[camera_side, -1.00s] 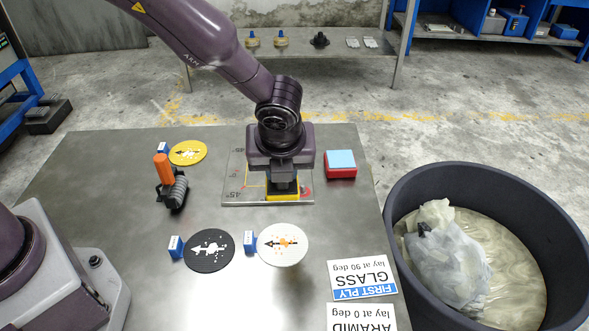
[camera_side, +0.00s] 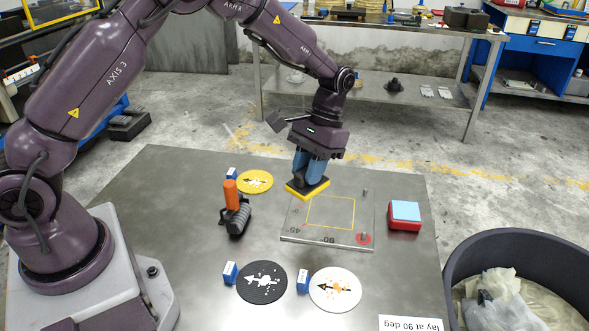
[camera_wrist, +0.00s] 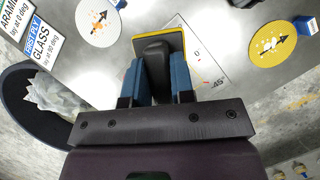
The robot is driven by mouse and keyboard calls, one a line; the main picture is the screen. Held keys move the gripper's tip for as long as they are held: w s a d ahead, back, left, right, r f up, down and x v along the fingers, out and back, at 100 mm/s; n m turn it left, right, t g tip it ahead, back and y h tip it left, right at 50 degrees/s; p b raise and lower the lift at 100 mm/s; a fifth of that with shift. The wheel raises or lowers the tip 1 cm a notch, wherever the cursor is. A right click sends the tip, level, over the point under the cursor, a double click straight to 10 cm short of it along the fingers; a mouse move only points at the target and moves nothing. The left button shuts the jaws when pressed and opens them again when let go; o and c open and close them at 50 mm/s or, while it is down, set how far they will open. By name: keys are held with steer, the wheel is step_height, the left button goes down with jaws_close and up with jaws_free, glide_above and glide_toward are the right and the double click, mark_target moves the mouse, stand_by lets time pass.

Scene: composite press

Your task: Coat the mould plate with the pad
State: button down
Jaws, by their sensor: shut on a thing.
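The mould plate (camera_side: 335,232) is a flat grey square on the table, with a yellow outlined square, angle marks, two small pins and a red spot at its front right. My gripper (camera_side: 310,170) is shut on the handle of the pad (camera_side: 307,189), which has a yellow underside and a dark top. The pad is at the plate's back left corner in the side view; I cannot tell whether it touches. In the wrist view the pad (camera_wrist: 174,40) shows beyond the blue fingers (camera_wrist: 157,82), with its dark handle between them. The plate (camera_wrist: 205,65) is partly hidden there.
A red block with a light blue top (camera_side: 404,213) stands right of the plate. An orange-handled roller (camera_side: 235,210) stands left. Yellow (camera_side: 255,181), black (camera_side: 262,284) and white (camera_side: 335,289) discs lie around, with blue tags. A dark bin (camera_side: 535,250) stands at the right.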

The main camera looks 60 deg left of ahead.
steer(key=w+d+f+n+t+h, duration=0.15)
steer(key=w+d+n+t, duration=0.3)
steer(key=w+n, duration=0.7)
steer(key=w+d+f+n+t+h, duration=0.1)
steer(key=w+d+f+n+t, duration=0.3)
steer(key=w+n, duration=0.7)
steer(key=shift+s+d+f+n+g, duration=0.15)
steer(key=shift+s+f+n+g, duration=0.05)
steer(key=shift+f, duration=0.4)
steer(key=shift+s+d+f+n+g, duration=0.15)
steer(key=shift+s+f+n, duration=0.1)
steer(key=shift+f, duration=0.35)
steer(key=shift+s+d+f+n+g, duration=0.1)
steer(key=shift+s+f+n+g, duration=0.1)
steer(key=shift+f, duration=0.4)
steer(key=shift+f, duration=0.55)
steer(key=shift+r, duration=0.1)
step_height(320, 180, up, 7)
stand_by(0.8)
